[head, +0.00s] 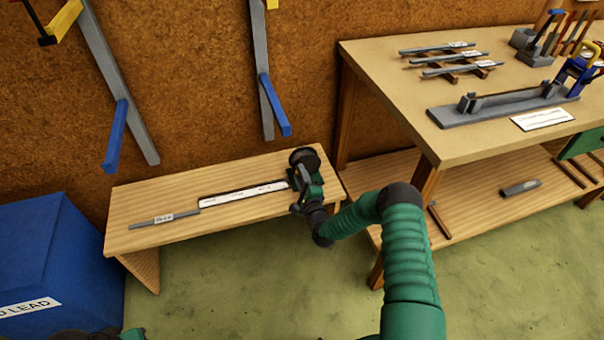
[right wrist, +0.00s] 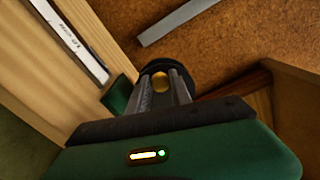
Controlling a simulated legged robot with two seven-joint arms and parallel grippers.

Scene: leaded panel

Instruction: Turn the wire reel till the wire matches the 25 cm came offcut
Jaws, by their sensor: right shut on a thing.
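The wire reel (head: 305,157), dark and round on a green mount, stands at the right end of a low wooden bench (head: 160,194). My right gripper (head: 302,184) is at the reel. In the right wrist view its two fingers (right wrist: 161,92) are shut around a small brass-coloured knob (right wrist: 160,81) in front of the dark reel (right wrist: 181,72). A white labelled strip (head: 243,194) runs left from the reel; a thin dark line follows its far edge, and I cannot tell whether this is wire. The grey came offcut (head: 150,220), labelled, lies at the bench's left.
A blue lead bin (head: 45,260) stands left of the bench. A taller workbench (head: 400,105) at right holds grey cames (head: 445,57), a grey fixture (head: 500,102) and tools. Blue-tipped brackets (head: 115,135) stick out from the brown wall.

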